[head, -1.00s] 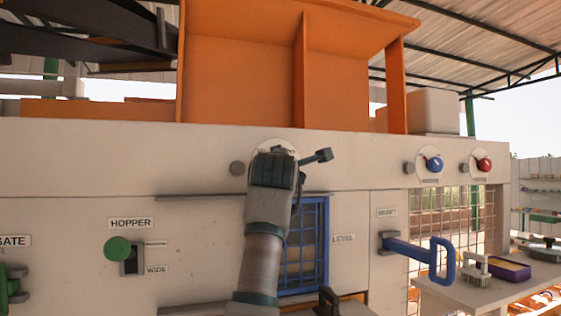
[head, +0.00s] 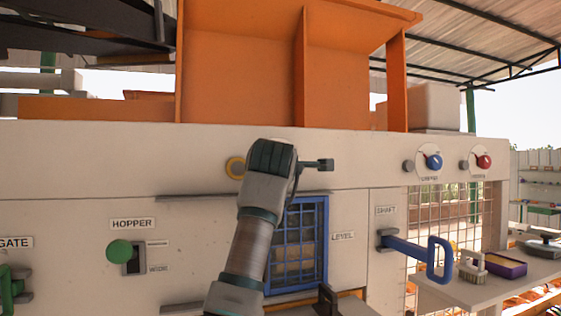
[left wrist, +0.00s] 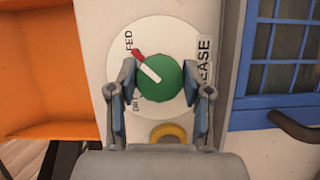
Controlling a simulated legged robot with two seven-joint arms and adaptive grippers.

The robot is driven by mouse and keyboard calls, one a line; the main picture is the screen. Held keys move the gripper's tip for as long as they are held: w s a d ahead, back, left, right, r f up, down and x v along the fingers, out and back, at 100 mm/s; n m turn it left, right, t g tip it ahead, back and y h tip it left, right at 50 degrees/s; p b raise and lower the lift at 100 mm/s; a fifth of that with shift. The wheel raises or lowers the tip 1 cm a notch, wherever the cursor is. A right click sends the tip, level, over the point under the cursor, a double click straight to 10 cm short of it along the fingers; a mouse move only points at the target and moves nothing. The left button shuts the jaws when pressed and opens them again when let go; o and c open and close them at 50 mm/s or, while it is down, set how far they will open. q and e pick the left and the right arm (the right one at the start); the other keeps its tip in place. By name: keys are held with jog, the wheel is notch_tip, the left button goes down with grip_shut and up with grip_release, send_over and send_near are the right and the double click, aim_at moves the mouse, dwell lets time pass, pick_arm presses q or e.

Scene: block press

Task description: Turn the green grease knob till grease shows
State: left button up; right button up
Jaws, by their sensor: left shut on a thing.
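The green grease knob (left wrist: 158,82) sits on a round white dial (left wrist: 178,34) in the left wrist view. Its white pointer with a red tip points to the upper left, toward the word "FED". My left gripper (left wrist: 161,96) is shut on the knob, one finger on each side. In the head view my left gripper (head: 270,160) covers the dial and hides the knob. A yellow ring of grease (head: 235,168) shows around the nub just left of the gripper. It also shows below the dial in the left wrist view (left wrist: 168,132). My right gripper is not in view.
A blue grid door (head: 300,245) lies below the dial. A green hopper knob (head: 119,249) is at the left. A blue shaft handle (head: 440,260), a blue dial knob (head: 434,162) and a red dial knob (head: 484,165) are at the right.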

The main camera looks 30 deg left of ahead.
pick_arm(q)
jog(key=shift+w+d+f+m, duration=0.1)
jog(key=shift+w+f+m, duration=0.1)
jog(key=shift+f+m, duration=0.1)
dwell(0.4)
jog(key=o, duration=1.1)
jog(key=shift+w, duration=0.1)
jog(key=shift+r, duration=0.1)
jog(key=shift+s+r, duration=0.1)
jog(key=shift+s, duration=0.1)
